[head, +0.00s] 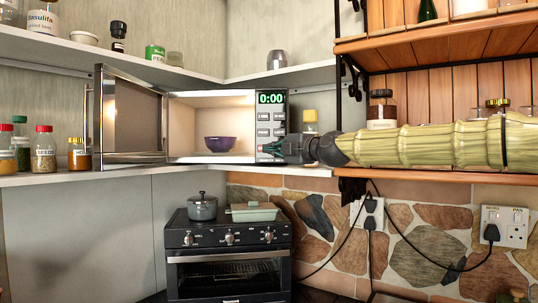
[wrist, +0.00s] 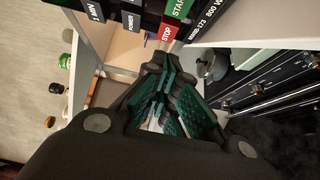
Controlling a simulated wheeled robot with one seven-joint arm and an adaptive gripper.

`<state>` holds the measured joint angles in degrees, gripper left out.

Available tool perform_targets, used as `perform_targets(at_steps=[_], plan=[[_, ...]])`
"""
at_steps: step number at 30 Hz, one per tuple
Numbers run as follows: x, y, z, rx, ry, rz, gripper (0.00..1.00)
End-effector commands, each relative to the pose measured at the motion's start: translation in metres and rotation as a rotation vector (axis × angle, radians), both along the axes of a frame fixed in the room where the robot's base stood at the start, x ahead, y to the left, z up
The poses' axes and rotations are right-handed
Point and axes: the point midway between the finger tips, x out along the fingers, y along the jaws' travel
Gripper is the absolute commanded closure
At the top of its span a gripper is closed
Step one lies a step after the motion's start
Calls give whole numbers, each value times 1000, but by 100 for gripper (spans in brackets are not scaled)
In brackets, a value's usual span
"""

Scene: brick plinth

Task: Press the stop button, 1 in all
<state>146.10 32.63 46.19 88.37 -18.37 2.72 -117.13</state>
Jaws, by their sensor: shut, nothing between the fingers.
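The microwave (head: 210,98) stands on the shelf with its door swung open to the left and a lit display reading 0:00. In the wrist view the red stop button (wrist: 168,33) shows at the lower edge of the control panel, beside a green start button (wrist: 179,8). My gripper (head: 272,148) is shut and empty at the lower part of the panel. In the wrist view its fingertips (wrist: 160,66) are just below the stop button. I cannot tell whether they touch it. In the head view my gripper hides the stop button.
A purple bowl (head: 220,144) sits inside the microwave. The open door (head: 132,115) juts out at the left, with spice jars (head: 44,148) beside it. Below stand an oven (head: 228,250) with a pot (head: 203,206) on top. A wooden shelf (head: 440,176) is under my arm.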

Motion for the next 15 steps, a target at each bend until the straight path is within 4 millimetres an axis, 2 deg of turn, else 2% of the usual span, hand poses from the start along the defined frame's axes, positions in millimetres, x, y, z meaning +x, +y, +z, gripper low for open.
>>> perform_targets(at_steps=[6,15], plan=[[-27,-18,-1,0,-2,1,100],[-46,-33,0,0,0,-1,100]])
